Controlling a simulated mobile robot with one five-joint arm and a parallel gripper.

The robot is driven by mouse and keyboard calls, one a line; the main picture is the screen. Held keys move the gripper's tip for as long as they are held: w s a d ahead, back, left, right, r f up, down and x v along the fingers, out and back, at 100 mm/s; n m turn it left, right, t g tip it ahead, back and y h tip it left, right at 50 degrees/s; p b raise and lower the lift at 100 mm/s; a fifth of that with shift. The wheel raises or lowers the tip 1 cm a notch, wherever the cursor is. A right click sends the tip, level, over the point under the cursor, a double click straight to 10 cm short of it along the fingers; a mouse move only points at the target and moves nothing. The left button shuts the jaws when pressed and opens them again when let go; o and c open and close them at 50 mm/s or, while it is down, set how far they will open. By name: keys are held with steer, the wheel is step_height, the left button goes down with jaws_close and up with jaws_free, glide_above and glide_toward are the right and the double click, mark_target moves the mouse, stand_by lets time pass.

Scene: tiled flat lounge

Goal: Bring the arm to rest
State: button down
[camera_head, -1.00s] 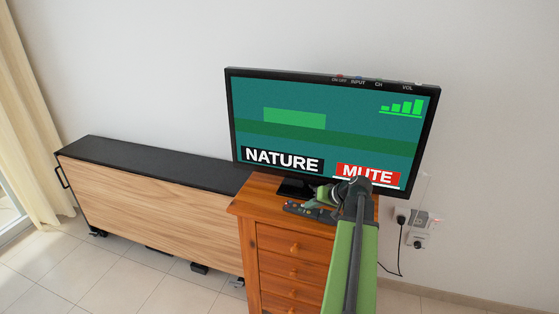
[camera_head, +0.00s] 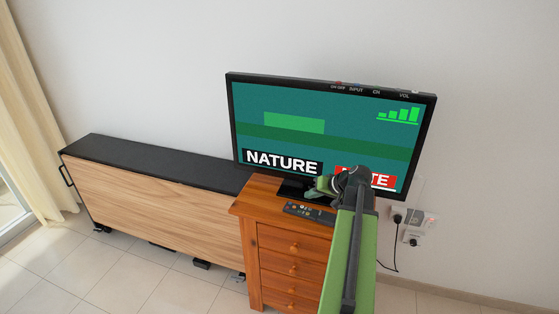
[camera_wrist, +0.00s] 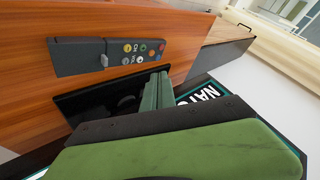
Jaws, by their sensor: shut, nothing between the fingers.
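My green arm reaches from the bottom of the head view over the wooden chest of drawers (camera_head: 290,243). My gripper (camera_head: 318,189) is shut and empty, in front of the lower part of the television screen. Its green fingers (camera_wrist: 156,90) also show in the wrist view, close together. A dark remote control (camera_head: 309,212) lies on the chest top, below the gripper in the picture. The wrist view shows the remote (camera_wrist: 75,57) with coloured buttons, apart from the fingers.
The television (camera_head: 330,125) stands on the chest, showing a green picture, "NATURE" and a red label partly hidden by my arm. A long black-topped wooden cabinet (camera_head: 150,205) stands to the left. Plugs and a cable (camera_head: 412,222) are at the right wall. Tiled floor lies in front.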

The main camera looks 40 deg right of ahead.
steer(key=shift+f, duration=0.1)
stand_by(0.4)
steer(key=w+a+f+n+g+y, duration=0.15)
steer(key=w+a, duration=0.35)
steer(key=a, duration=0.6)
steer(key=w+a+n+g+y, duration=0.1)
steer(key=w+a+n, duration=0.3)
steer(key=a, duration=0.7)
steer(key=w+a+f+n+g+y, duration=0.1)
steer(key=w+a, duration=0.5)
steer(key=a, duration=0.5)
steer(key=s+a+f+n+g+h, duration=0.1)
steer(key=s+a+f+g, duration=0.1)
steer(key=a, duration=0.6)
steer(key=s+a+f+n+g, duration=0.1)
steer(key=s+a+n, duration=0.15)
steer(key=a, duration=0.65)
steer(key=s+d+f+m+g+h, duration=0.1)
steer(key=s+d+m+g+h, duration=0.1)
steer(key=s, duration=0.5)
steer(key=shift+d+f+m+g+h, duration=0.3)
steer(key=shift+f+g+h, duration=0.05)
steer(key=shift+h, duration=0.5)
